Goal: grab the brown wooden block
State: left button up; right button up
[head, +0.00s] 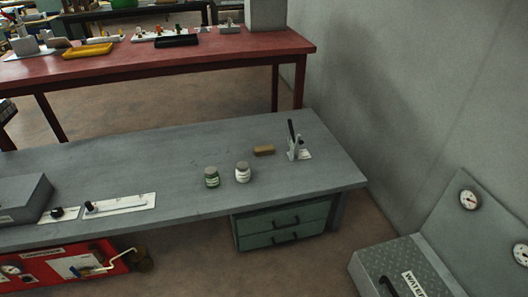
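The brown wooden block (264,151) lies flat on the grey workbench (160,165), toward its right part. It is small and oblong, and it sits just left of an upright tool on a small white base (299,147). Two small jars stand in front of it and to its left, a green one (211,177) and a white one (243,172). They are apart from the block. Neither of my grippers is in the head view.
A red table (170,57) with trays stands behind the bench. A wall (370,90) rises at the right. A grey box (20,198) and white panels (118,205) are at the bench's left. Green drawers (283,225) hang below. A metal "WATER" unit (405,270) stands front right.

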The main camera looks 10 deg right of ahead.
aim_at(267, 150)
jog(key=z, duration=0.05)
jog(key=i, duration=1.85)
jog(key=u, duration=0.15)
